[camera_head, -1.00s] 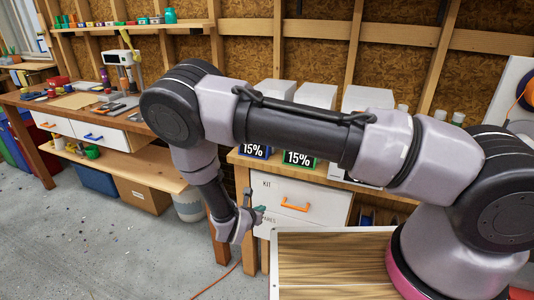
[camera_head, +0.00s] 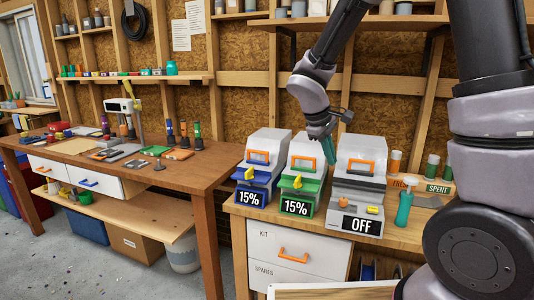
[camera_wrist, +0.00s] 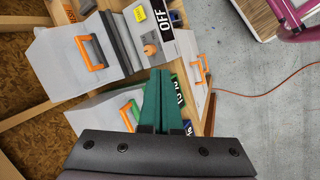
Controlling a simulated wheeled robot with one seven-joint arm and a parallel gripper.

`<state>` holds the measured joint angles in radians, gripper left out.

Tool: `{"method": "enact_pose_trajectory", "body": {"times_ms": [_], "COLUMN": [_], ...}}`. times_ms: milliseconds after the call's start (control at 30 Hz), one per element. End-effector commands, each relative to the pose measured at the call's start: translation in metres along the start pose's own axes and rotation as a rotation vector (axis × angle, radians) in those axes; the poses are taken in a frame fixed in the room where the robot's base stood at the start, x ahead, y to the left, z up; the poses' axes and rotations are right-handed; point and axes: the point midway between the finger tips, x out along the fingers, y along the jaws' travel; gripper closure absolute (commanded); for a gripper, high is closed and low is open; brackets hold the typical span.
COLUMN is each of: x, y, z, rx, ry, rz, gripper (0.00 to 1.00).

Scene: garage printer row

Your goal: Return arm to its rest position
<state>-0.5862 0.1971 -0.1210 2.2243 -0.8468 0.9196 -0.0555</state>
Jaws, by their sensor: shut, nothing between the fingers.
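My arm is raised at the right of the head view, and my gripper (camera_head: 320,137) hangs down from it above the row of printers. Its green fingers are shut with nothing between them. In the head view the fingers overlap the area between the green-fronted printer (camera_head: 302,180) and the grey printer marked OFF (camera_head: 358,185); I cannot tell whether they touch either. In the wrist view the shut fingers (camera_wrist: 161,85) point toward the OFF label (camera_wrist: 162,38), with the grey printer's orange handle (camera_wrist: 92,53) to the left.
A blue-fronted printer (camera_head: 264,165) stands left of the green one. A teal bottle-like tool (camera_head: 404,208) and capped containers (camera_head: 433,165) stand to the right on the bench. A shelf (camera_head: 375,22) crosses behind my arm. A second workbench (camera_head: 190,165) stands left; open floor (camera_head: 100,260) lies in front.

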Motion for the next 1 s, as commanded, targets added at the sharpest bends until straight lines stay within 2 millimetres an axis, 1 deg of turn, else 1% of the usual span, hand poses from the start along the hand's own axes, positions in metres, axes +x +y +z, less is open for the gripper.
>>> {"method": "enact_pose_trajectory", "body": {"times_ms": [33, 200, 367, 500, 600, 733, 867, 1000], "x": [-0.015, -0.059, -0.098, -0.131, -0.15, -0.168, -0.177, -0.178], "y": [0.012, 0.031, 0.037, 0.036, 0.032, 0.026, 0.022, 0.022], "z": [0.017, 0.067, 0.11, 0.144, 0.162, 0.176, 0.182, 0.183], "rx": [0.097, 0.4, 0.669, 0.884, 1.009, 1.118, 1.171, 1.179], "ry": [0.027, 0.114, 0.216, 0.319, 0.391, 0.464, 0.502, 0.507], "rz": [-0.036, -0.166, -0.277, -0.364, -0.415, -0.46, -0.484, -0.487], "gripper": [1.0, 1.0, 1.0, 1.0, 1.0, 1.0, 1.0, 1.0]}}
